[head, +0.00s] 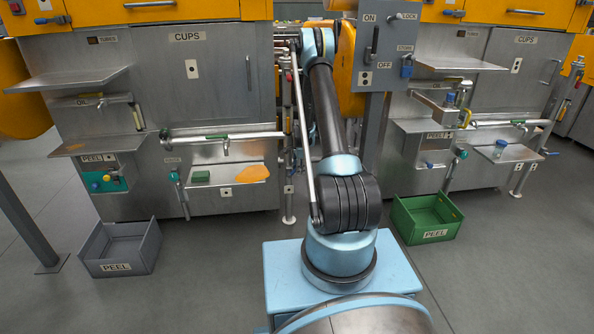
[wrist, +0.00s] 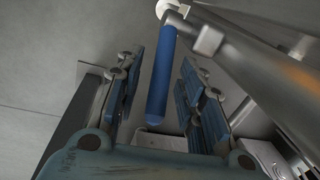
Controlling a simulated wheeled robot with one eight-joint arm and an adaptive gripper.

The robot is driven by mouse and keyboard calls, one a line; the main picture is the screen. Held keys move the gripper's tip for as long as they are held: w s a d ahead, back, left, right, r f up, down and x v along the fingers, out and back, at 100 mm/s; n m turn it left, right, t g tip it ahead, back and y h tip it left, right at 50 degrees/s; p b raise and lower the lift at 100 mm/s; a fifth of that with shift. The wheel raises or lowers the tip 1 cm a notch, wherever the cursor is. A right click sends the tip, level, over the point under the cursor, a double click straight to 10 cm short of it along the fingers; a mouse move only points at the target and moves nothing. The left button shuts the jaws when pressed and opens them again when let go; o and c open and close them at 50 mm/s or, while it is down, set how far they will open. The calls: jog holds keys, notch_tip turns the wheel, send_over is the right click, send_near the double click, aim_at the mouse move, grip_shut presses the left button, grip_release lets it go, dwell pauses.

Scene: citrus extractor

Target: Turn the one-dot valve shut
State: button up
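In the wrist view, a long blue lever handle (wrist: 161,75) hangs from a light round fitting near a grey metal pipe (wrist: 240,65). My gripper (wrist: 163,88) is open, its blue-padded fingers on either side of the handle, with gaps visible. I see no dot mark in the wrist view, so I cannot tell whether this is the one-dot valve. In the head view my arm reaches up and away between two machines; the gripper is hidden there.
A grey PEEL bin (head: 122,250) stands on the floor at left, a green PEEL bin (head: 428,220) at right. A grey ON/OFF switch panel (head: 377,45) stands beside my arm. Horizontal pipes (head: 240,135) cross the left machine's front. The front floor is open.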

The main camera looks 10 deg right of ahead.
jog(key=shift+c, duration=0.2)
grip_shut()
jog(key=shift+a, duration=0.35)
jog(key=shift+d, duration=0.25)
